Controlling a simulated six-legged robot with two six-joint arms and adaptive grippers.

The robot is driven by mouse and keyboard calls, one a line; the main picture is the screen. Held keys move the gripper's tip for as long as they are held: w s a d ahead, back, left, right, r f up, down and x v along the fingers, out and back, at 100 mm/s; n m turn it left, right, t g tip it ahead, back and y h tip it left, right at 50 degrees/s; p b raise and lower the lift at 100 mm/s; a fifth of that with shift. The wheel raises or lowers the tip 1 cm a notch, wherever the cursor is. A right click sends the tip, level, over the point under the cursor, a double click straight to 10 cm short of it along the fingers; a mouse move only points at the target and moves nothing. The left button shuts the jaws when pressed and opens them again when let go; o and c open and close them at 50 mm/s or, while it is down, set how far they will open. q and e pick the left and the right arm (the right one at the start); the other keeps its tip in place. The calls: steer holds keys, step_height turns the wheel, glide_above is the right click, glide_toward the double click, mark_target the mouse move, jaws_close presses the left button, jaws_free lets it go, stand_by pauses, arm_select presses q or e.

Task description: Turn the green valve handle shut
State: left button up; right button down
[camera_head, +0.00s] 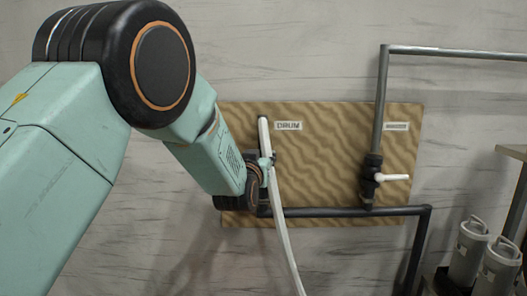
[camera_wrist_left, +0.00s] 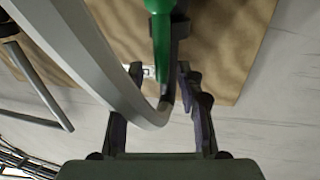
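The green valve handle (camera_wrist_left: 161,45) comes down from the top of the left wrist view, its narrow end between the fingers of my left gripper (camera_wrist_left: 160,80). Gaps show beside the handle, so the fingers look open; I cannot tell whether one touches it. In the head view my left gripper (camera_head: 266,168) is at the left part of the wooden board (camera_head: 325,160), below the DRUM label (camera_head: 289,126). There the gripper and a pale pipe hide most of that valve, and I cannot make out the green handle. My right gripper is not in view.
The pale pipe (camera_head: 284,235) runs down right by my left gripper and bends close across the left wrist view (camera_wrist_left: 95,75). A second valve with a white handle (camera_head: 392,178) is on the board's right. Dark pipe (camera_head: 345,212) runs below. Grey canisters (camera_head: 468,252) stand at lower right.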

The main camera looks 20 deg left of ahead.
arm_select(q)
steer(key=shift+w+a, duration=0.1)
steer(key=shift+w, duration=0.65)
steer(key=shift+w+a+f, duration=0.1)
steer(key=shift+w+a, duration=0.1)
steer(key=shift+w, duration=0.35)
steer(key=shift+d, duration=0.15)
steer(key=shift+c, duration=0.3)
steer(key=shift+s, duration=0.1)
steer(key=shift+c, duration=0.7)
jaws_close()
